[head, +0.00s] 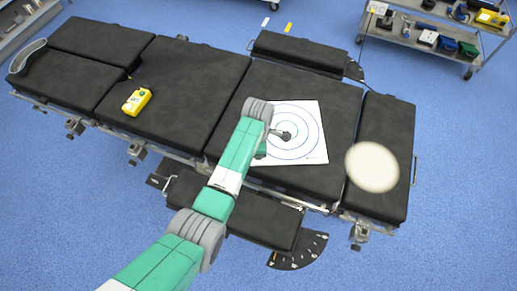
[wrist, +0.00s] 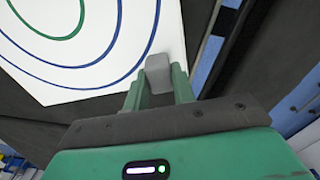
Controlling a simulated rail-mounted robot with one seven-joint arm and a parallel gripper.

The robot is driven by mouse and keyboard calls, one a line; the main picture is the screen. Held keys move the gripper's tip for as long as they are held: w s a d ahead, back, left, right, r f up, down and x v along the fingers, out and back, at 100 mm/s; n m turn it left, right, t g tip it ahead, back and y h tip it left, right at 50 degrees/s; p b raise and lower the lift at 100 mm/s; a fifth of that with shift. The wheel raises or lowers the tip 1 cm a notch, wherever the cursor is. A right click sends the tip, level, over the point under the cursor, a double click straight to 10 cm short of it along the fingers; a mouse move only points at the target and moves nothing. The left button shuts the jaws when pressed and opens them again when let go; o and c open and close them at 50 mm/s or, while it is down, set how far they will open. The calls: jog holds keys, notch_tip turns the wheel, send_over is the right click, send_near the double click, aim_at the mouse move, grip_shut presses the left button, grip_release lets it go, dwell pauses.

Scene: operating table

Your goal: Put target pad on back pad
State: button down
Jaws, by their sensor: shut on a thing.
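The target pad (head: 310,148) is a white square sheet with blue rings and a green inner ring. In the head view it is over a wide black table pad (head: 345,108), right of the table's middle; I cannot tell whether it touches. Which black pad is the back pad is not marked. My gripper (wrist: 158,82) is shut on a grey block (wrist: 158,68) at the edge of the target pad (wrist: 92,76), apparently its grip. In the head view my arm hides the fingertips and part of the sheet's left side.
A yellow device (head: 137,101) lies on the black pad (head: 190,80) to the left. A pale round disc (head: 372,167) covers part of the right end pad (head: 387,125). Metal rails and clamps line the table's edge. A loaded cart (head: 430,38) stands at the top right.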

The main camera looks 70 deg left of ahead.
jog(key=c, duration=1.2)
grip_release()
jog(key=shift+o, duration=0.2)
notch_tip(320, 180, up, 12)
jog(key=p, duration=0.3)
